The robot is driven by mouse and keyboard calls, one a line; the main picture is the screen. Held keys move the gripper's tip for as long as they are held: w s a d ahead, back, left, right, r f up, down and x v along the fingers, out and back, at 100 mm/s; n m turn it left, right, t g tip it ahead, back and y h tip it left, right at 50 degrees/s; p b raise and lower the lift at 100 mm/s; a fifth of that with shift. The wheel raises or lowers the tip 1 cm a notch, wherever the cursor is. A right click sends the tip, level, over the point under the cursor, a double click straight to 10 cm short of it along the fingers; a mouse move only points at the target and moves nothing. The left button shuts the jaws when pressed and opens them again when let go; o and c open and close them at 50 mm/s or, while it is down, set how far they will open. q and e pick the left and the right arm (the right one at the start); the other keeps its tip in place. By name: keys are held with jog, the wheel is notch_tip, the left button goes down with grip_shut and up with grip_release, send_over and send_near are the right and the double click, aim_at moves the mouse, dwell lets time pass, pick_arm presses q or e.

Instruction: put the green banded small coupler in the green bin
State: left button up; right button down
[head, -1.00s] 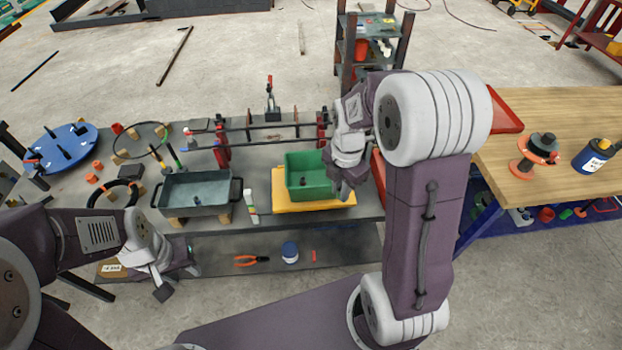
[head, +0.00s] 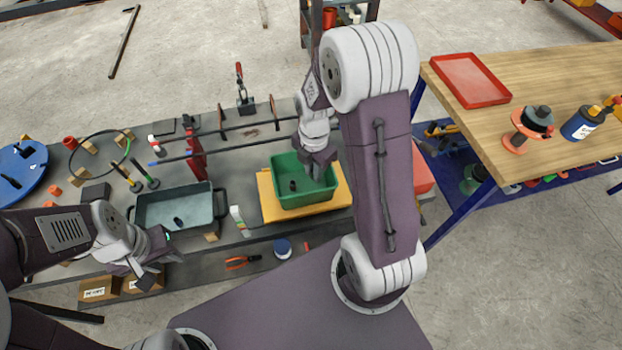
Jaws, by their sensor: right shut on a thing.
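The green bin (head: 287,203) sits on a yellow base on the grey bench, right of centre. A small dark piece (head: 293,186) stands inside it; I cannot make out a green band on it. My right gripper (head: 317,176) points down at the right part of the bin. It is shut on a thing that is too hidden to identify. I cannot pick out the green banded small coupler for certain. My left gripper (head: 158,271) is in front of the grey tray, its fingers apart and seemingly empty.
The grey tray (head: 165,214) with a small dark piece stands left of the bin. Long bars on red supports (head: 195,155) run behind both. A wooden table (head: 540,85) with a red tray (head: 470,80) is on the right.

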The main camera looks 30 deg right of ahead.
jog(key=shift+w+f, duration=0.2)
notch_tip(320, 180, down, 4)
jog(key=shift+s+r, duration=0.1)
jog(key=shift+r, duration=0.05)
jog(key=c, duration=1.3)
grip_release()
jog(key=shift+c, duration=0.2)
